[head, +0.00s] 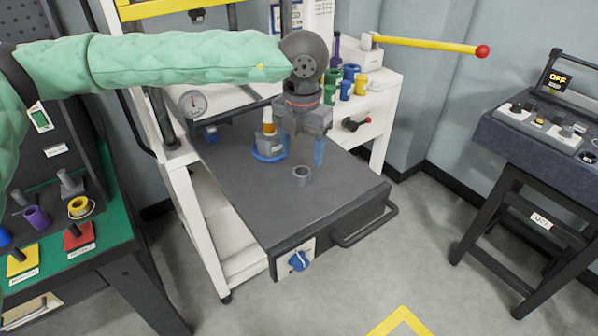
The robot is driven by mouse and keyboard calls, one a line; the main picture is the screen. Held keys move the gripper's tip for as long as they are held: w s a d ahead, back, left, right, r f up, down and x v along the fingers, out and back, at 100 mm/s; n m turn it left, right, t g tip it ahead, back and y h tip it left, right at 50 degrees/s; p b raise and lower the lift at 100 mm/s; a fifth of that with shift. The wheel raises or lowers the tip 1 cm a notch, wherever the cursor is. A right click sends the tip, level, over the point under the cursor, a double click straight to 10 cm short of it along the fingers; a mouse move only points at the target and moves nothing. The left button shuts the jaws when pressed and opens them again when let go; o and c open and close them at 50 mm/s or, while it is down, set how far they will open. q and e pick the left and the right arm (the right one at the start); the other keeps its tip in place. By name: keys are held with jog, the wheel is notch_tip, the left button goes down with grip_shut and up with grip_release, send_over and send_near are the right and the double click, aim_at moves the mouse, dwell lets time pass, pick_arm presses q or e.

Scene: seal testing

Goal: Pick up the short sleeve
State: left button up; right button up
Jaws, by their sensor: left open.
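A short grey sleeve (302,176), like an open ring, stands upright on the dark grey sliding bench top (290,215). My left gripper (298,135) hangs above the bench, pointing down, with its blue-tipped fingers apart and nothing seen between them. In the picture it is just above and behind the grey sleeve, apart from it. The exact height gap cannot be told. My right gripper is not in view.
A blue round base with a grey body and orange-and-white top (268,147) stands left of the sleeve. Several green, blue and yellow cylinders (346,90) stand on the white cabinet behind. A yellow lever (430,45) sticks out right. The bench's front is clear.

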aim_at(302, 170)
pick_arm(q)
notch_tip(302, 170, down, 6)
jog(key=shift+w+r+p, duration=0.1)
jog(key=shift+r+p, duration=0.15)
jog(key=shift+p, duration=0.75)
jog(key=shift+f, duration=0.3)
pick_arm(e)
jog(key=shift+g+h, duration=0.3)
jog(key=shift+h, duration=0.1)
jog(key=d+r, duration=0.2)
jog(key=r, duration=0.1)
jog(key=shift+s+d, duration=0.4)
pick_arm(q)
jog(key=shift+c, duration=0.4)
jog(key=c, duration=1)
